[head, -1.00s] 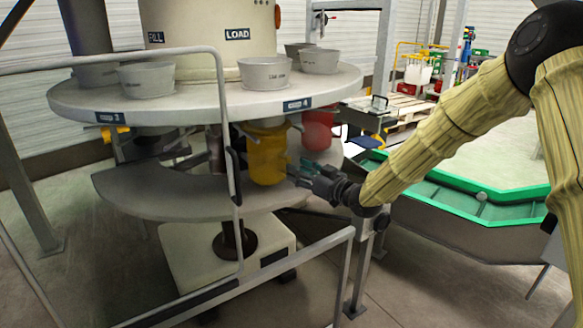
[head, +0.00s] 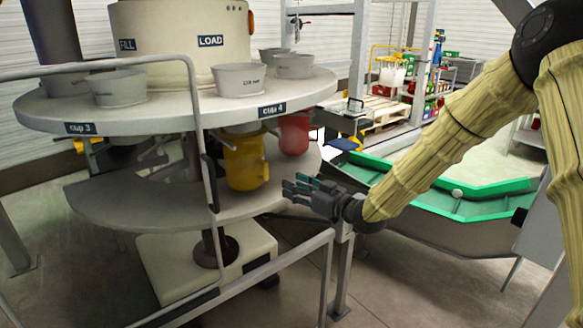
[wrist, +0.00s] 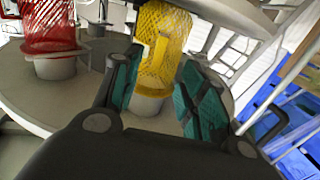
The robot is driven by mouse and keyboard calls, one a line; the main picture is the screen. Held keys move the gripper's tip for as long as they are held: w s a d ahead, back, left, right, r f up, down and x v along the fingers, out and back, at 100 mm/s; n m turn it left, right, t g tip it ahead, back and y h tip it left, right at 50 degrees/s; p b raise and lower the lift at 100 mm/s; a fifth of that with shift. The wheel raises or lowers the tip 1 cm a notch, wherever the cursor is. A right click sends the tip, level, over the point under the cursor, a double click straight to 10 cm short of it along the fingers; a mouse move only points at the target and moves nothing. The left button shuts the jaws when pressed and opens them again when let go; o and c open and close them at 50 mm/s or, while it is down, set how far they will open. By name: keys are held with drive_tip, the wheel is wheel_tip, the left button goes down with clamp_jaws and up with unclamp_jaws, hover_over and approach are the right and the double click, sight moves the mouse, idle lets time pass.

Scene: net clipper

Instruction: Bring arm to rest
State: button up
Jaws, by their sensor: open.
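My gripper (head: 298,189) is open and empty, with teal pads on its fingers, at the right edge of the machine's lower round shelf (head: 130,207). A yellow net bag (head: 243,165) hangs below the cup 4 label, left of the gripper and apart from it. In the wrist view the yellow net (wrist: 160,40) shows beyond and between the open fingers (wrist: 155,95), over a pale cup. A red net (head: 294,134) hangs farther back; it also shows at the upper left of the wrist view (wrist: 48,25).
A grey railing (head: 290,255) stands in front of the machine, close below my gripper. The upper round table (head: 180,105) carries several grey cups. A green-edged conveyor (head: 450,200) lies behind my arm. Blue crates (wrist: 285,125) show at right in the wrist view.

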drive_tip(key=s+d+f+m+g+h+p, duration=0.1)
drive_tip(key=s+d+f+m+h, duration=0.1)
drive_tip(key=s+f, duration=0.6)
drive_tip(key=s+d+f+m+g+h+p, duration=0.1)
drive_tip(key=s+d+f+m+g+h, duration=0.2)
drive_tip(key=f, duration=0.9)
drive_tip(key=s+d+f+m+h+p, duration=0.1)
drive_tip(key=s+d+f+h, duration=0.1)
drive_tip(key=s+f, duration=0.6)
drive_tip(key=s+d+f+m+g+h+p, duration=0.1)
drive_tip(key=s+d+f+g+h, duration=0.1)
drive_tip(key=s, duration=0.9)
drive_tip(key=s+d+f+m+g+h+p, duration=0.1)
drive_tip(key=s+d+f, duration=0.4)
drive_tip(key=s, duration=0.6)
drive_tip(key=s+d+f+m+g+h+p, duration=0.1)
drive_tip(key=s+d+f+g+h, duration=0.2)
drive_tip(key=s, duration=0.8)
wheel_tip(320, 180, down, 3)
drive_tip(key=shift+s+d+m+g, duration=0.4)
drive_tip(key=shift+d+g, duration=0.15)
drive_tip(key=shift+g, duration=0.55)
drive_tip(key=shift+c, duration=0.9)
